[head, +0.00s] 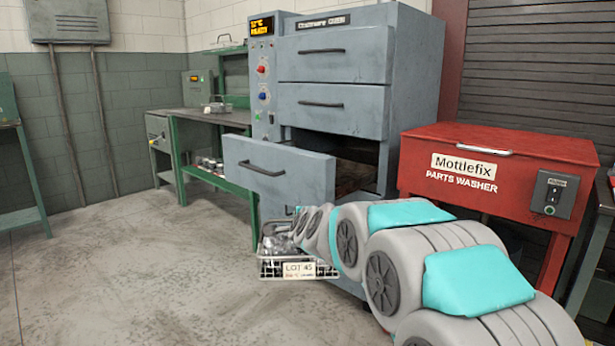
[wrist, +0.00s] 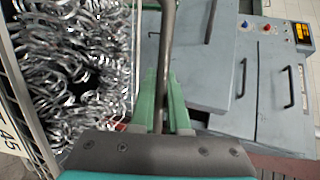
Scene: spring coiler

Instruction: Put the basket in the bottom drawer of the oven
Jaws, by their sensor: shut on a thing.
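The wire basket (head: 271,268) is full of shiny metal springs and carries a "LOT 45" tag. It hangs in front of and below the open drawer's front, and it also fills the left of the wrist view (wrist: 30,112). My gripper (wrist: 171,85) has its green fingers shut on the basket's dark handle bar; in the head view my arm hides it. The grey-blue oven (head: 413,75) stands behind. Its bottom drawer (head: 275,168) is pulled out, with its inside partly visible. The two drawers above it (head: 335,55) are shut.
A red parts washer (head: 480,200) stands right of the oven, close behind my arm. The floor (head: 130,260) at front left is clear.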

